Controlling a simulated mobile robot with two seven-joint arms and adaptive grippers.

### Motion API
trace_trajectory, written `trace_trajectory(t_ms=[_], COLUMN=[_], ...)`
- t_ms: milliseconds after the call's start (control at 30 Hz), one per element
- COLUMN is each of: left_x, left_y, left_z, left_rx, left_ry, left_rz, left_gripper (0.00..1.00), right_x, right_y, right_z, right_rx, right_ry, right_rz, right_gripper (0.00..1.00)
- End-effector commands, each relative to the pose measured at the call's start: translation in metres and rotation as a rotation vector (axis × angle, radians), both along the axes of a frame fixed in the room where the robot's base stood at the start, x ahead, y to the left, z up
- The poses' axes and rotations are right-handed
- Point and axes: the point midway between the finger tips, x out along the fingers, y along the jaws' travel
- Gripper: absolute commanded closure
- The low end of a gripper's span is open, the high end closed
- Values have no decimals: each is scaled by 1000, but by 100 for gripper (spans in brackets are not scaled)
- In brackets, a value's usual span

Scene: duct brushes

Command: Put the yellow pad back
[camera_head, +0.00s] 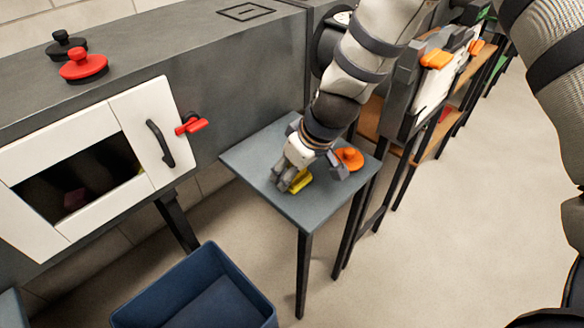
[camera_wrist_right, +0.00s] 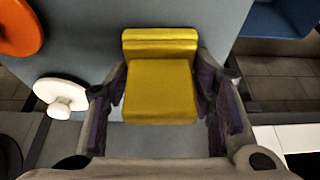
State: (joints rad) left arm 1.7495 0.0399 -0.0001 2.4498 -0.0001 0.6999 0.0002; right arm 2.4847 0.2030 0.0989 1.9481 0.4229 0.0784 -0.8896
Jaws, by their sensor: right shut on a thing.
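The yellow pad (camera_head: 302,181) is at the grey side table, partly covered by my right gripper (camera_head: 294,182). In the right wrist view the whole front of the yellow pad (camera_wrist_right: 160,92) shows, with a thicker ridge along its far edge. The fingers of my right gripper (camera_wrist_right: 161,100) press on its left and right sides. I cannot tell whether the pad touches the tabletop or is just above it. My left gripper is not in view.
The side table (camera_head: 245,162) also holds an orange knobbed disc (camera_head: 349,158) and a white knobbed piece (camera_wrist_right: 60,97). A blue bin (camera_head: 195,290) stands on the floor in front. A grey duct with a white-framed opening (camera_head: 85,180), red-handled latch (camera_head: 190,126) and two knobbed discs on top is at left.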

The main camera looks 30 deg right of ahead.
Motion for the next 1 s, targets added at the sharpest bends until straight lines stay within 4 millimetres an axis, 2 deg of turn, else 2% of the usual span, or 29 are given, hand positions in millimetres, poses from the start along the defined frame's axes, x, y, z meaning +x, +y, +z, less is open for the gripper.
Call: trace_trajectory(t_ms=[167,200,267,533,633,900,1000], left_x=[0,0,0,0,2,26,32], left_y=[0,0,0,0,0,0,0], left_z=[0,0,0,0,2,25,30], left_rx=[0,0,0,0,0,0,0], left_ry=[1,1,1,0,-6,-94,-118], left_rz=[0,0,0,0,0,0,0], left_gripper=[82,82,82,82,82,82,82], right_x=[0,0,0,0,0,-24,-34], right_y=[0,0,0,0,0,-9,-11], right_z=[-4,-4,-3,-3,6,78,98], right_rx=[1,1,1,0,0,-1,0], right_ry=[1,0,0,0,-5,-20,-16], right_rz=[0,0,0,0,-1,1,0], right_gripper=[77,44,31,31,31,31,31])
